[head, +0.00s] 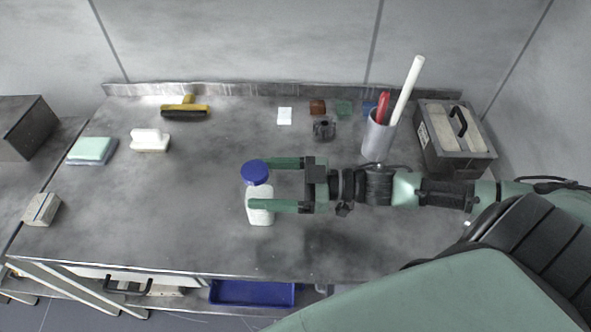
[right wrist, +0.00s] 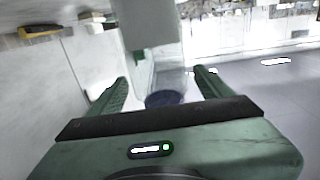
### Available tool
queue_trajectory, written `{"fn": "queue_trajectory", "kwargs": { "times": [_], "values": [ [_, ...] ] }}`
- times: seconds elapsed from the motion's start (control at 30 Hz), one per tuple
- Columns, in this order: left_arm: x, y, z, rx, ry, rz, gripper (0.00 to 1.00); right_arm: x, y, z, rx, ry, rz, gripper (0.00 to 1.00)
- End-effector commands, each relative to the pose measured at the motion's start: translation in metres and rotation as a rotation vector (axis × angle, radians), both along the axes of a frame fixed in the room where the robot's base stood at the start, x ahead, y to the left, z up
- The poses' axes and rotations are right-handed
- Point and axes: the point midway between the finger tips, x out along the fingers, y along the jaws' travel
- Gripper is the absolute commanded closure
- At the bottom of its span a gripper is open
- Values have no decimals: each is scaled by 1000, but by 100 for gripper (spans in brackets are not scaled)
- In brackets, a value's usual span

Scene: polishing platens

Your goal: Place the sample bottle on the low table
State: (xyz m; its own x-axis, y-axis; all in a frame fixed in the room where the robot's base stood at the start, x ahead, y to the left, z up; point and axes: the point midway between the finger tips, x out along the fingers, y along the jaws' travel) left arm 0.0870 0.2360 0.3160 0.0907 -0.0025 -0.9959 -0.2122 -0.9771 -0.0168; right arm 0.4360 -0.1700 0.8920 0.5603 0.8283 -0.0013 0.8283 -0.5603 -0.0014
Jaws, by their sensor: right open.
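The sample bottle (head: 261,217), white with a blue cap (head: 256,172), stands upright on the grey metal bench (head: 190,235), near the middle. My right gripper (head: 258,184) reaches in from the right with its jaws open. Its green fingers lie on either side of the bottle, and the nearer one covers part of the body. The cap (right wrist: 165,98) also shows between the fingers in the right wrist view. I cannot tell whether the fingers touch the bottle. A surface at the far left (head: 62,132) may be the low table. My left gripper is not in view.
On the bench, a grey cup (head: 378,140) with a white rod and a dark toolbox (head: 440,155) stand at the right.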

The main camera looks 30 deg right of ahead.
Motion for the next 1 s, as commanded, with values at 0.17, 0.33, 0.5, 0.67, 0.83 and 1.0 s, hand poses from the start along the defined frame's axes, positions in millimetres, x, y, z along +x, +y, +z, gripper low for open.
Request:
{"fn": "queue_trajectory", "kwargs": {
  "times": [0.17,0.33,0.5,0.67,0.83,1.0],
  "values": [
    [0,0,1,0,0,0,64,-19,-26,-1,-2,6,0,20],
    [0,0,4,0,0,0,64,-32,-45,0,-2,5,1,20],
    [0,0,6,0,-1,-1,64,-40,-58,0,-1,2,1,20],
    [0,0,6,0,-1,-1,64,-42,-63,1,0,-1,0,20],
    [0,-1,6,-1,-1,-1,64,-42,-63,1,1,-2,1,20],
    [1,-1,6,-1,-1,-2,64,-42,-63,1,1,-2,1,20]
  ]
}}
